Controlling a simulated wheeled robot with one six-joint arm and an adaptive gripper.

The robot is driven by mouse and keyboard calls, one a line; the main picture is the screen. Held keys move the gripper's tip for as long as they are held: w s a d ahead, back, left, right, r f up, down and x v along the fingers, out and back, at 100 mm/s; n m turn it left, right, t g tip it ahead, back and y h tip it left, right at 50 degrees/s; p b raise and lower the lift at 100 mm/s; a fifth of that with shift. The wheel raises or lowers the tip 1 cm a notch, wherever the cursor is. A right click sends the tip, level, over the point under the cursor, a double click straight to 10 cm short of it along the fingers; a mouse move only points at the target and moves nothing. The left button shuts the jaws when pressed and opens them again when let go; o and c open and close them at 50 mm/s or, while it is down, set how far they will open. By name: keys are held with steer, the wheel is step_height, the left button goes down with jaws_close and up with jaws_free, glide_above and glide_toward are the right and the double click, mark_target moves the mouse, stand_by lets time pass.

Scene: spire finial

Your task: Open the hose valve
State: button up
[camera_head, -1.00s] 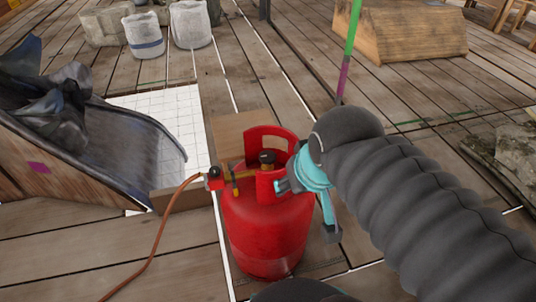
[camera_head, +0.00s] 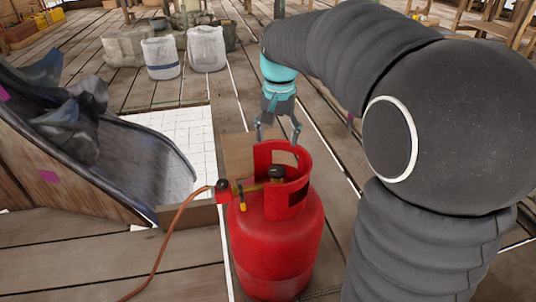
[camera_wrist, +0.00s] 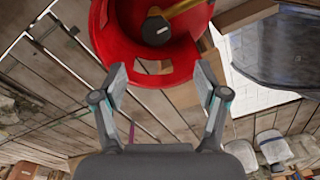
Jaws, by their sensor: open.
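A red gas cylinder (camera_head: 275,238) stands upright on the plank floor, with a red collar around its top. A black knob (camera_head: 276,172) sits inside the collar on a brass fitting (camera_head: 254,187). A yellow lever (camera_head: 241,200) hangs at the fitting's left end, next to a red connector (camera_head: 222,188) with the orange hose (camera_head: 172,228). My gripper (camera_head: 278,141) is open and empty, pointing down just behind the collar. In the wrist view, the open fingers (camera_wrist: 160,78) frame the collar's near edge, and the knob (camera_wrist: 156,30) shows beyond them. The lever is out of that view.
A dark chute (camera_head: 125,150) with wooden sides stands at the left, beside a white tiled patch (camera_head: 170,135). Two pale sacks (camera_head: 206,48) stand at the back. A low wooden board (camera_head: 188,215) lies left of the cylinder. The front left floor is open except for the hose.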

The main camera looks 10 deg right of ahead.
mark_target(276, 170)
step_height(276, 170, up, 4)
steer(key=m, duration=0.3)
steer(key=shift+m+g, duration=0.4)
steer(key=shift+m, duration=0.1)
steer(key=f+b, duration=0.1)
steer(key=f, duration=0.6)
steer(key=f+b, duration=0.1)
steer(key=f, duration=0.6)
steer(key=shift+s+b, duration=0.2)
steer(key=shift+b, duration=0.15)
steer(key=shift+c, duration=0.2)
steer(key=c, duration=1.1)
